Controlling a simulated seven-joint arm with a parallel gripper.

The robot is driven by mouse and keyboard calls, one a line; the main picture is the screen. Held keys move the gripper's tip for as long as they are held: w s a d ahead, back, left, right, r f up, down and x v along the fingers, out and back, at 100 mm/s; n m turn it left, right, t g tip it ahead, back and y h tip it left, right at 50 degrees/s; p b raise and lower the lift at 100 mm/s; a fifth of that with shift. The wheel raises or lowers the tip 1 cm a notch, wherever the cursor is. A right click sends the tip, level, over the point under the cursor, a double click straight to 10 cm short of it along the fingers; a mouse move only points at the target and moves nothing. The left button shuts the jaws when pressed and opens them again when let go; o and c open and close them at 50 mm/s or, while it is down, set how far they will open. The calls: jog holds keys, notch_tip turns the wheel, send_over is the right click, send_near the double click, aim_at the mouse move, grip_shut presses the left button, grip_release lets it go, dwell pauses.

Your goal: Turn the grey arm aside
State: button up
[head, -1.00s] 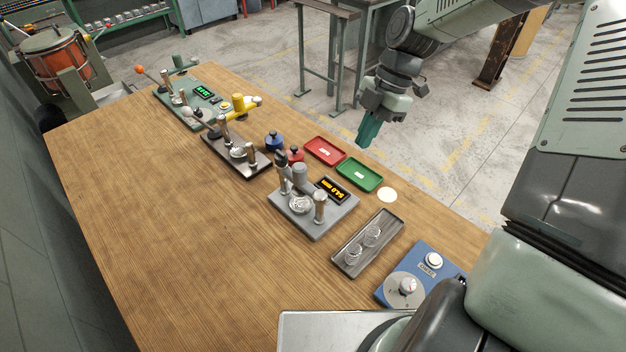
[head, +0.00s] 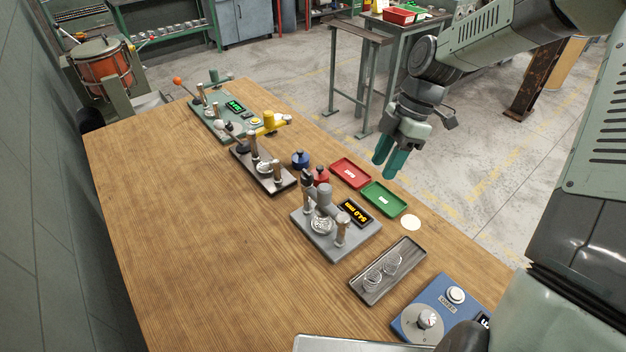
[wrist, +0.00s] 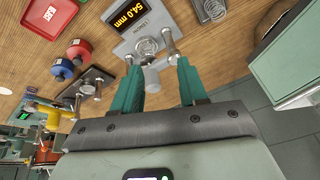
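The grey gauge station (head: 350,243) stands on the wooden bench with a lit display reading about 54.0 mm. Its grey arm (head: 323,195) has a thick round hub standing over the plate, with a coil and metal posts beside it. In the wrist view the grey hub (wrist: 152,78) appears between my fingertips, but the head view shows my fingers well above and apart from it. My gripper (head: 386,170) points down with its two green fingers apart and nothing between them. It also shows in the wrist view (wrist: 157,72).
A red tray (head: 350,172) and a green tray (head: 383,198) lie behind the station. A dark tray with springs (head: 388,270) and a blue dial box (head: 440,308) are to the right. A yellow arm (head: 269,121) and red and blue knobs stand left.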

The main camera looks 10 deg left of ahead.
jog(key=shift+o, duration=1.2)
jog(key=a+m, duration=0.1)
jog(key=m, duration=0.1)
jog(key=a+m, duration=0.2)
jog(key=m, duration=0.1)
jog(key=w+a+m+h, duration=0.1)
jog(key=m, duration=0.1)
jog(key=shift+a, duration=0.25)
jog(key=m+t+h, duration=0.2)
jog(key=m, duration=2)
send_near(307, 172)
notch_tip(307, 172, down, 10)
jog(key=shift+s+a+r, duration=0.1)
jog(key=shift+s+r, duration=0.05)
grip_shut()
